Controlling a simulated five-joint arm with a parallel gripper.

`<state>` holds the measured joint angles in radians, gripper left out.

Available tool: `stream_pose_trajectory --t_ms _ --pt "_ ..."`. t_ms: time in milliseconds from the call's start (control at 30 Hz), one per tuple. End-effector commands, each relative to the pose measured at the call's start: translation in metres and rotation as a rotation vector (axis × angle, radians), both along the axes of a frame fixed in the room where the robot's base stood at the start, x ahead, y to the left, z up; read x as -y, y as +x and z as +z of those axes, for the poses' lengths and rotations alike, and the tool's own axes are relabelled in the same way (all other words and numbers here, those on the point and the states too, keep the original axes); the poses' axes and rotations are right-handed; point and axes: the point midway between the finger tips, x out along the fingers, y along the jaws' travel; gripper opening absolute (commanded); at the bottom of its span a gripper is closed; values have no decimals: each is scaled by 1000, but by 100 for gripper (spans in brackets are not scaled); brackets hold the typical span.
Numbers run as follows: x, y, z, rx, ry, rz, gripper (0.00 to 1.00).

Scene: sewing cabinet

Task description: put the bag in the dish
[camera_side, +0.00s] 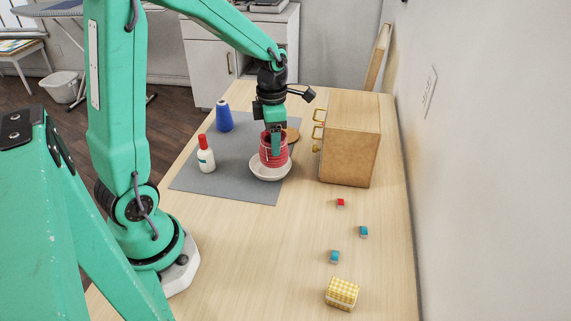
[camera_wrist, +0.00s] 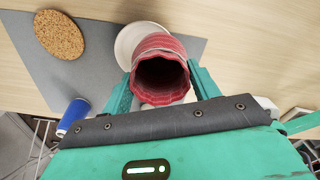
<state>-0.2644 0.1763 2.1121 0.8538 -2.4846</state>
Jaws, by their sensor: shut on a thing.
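The red bag (camera_side: 268,157) is ribbed, upright and open at the top, with a wavy rim. In the wrist view the bag (camera_wrist: 161,77) shows its dark hollow inside. My gripper (camera_side: 275,142) is shut on the bag, with a finger on each side of it in the wrist view. The white dish (camera_side: 285,172) is on the grey mat, and the bag's lower end is over or inside it. I cannot tell whether the bag touches the dish. In the wrist view the dish (camera_wrist: 125,45) is partly hidden behind the bag.
A blue spool (camera_side: 224,118) and a white bottle with a red cap (camera_side: 206,158) stand on the grey mat (camera_side: 240,190). A cork coaster (camera_side: 293,136) lies behind the dish. A wooden drawer box (camera_side: 349,145) stands right. Small cubes and a yellow checked block (camera_side: 342,293) lie in front.

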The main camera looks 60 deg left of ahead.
Motion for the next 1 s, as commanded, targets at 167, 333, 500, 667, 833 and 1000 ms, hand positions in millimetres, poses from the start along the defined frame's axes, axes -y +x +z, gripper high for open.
stream_pose_trajectory --t_ms 167,333,500,667,833,1000 --pt "-22 4 -14 -1 -1 2 34" --pt "-29 6 -18 1 1 -1 34" --pt "-29 6 -19 1 1 -1 34" --pt "-29 6 -31 -1 -1 -1 34" --pt "-29 6 -50 -3 -1 -1 34" --pt "-29 6 -58 0 0 -1 34"
